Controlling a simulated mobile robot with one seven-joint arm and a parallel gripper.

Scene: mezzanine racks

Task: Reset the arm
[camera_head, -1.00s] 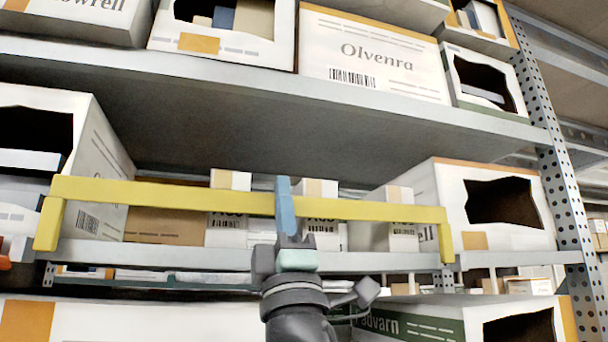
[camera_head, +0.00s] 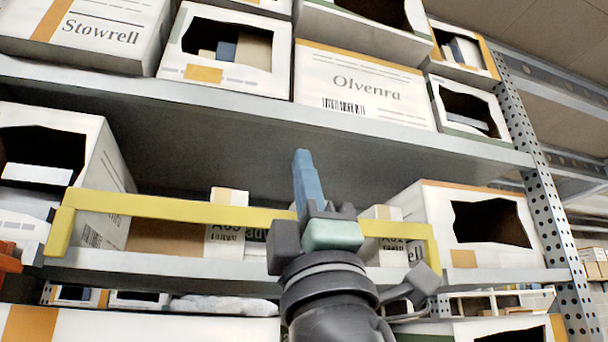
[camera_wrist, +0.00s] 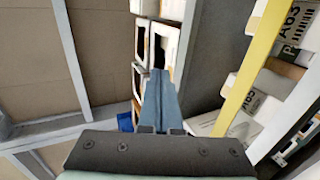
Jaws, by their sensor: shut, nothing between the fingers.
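My gripper (camera_head: 302,155) has blue fingers that are pressed together with nothing between them. It points up in front of the middle shelf bay, and its dark wrist covers part of a yellow bar (camera_head: 160,207) behind it in the head view. In the wrist view the gripper (camera_wrist: 160,75) also shows shut, with the yellow bar (camera_wrist: 252,70) to its right.
The yellow bar has bent ends and spans the middle shelf (camera_head: 200,267). Behind it stand small labelled boxes (camera_head: 228,215). Large torn-open cartons (camera_head: 487,215) flank the bay. The upper shelf (camera_head: 300,122) holds several cartons, including an Olvenra box (camera_head: 360,85). A perforated post (camera_head: 540,170) stands right.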

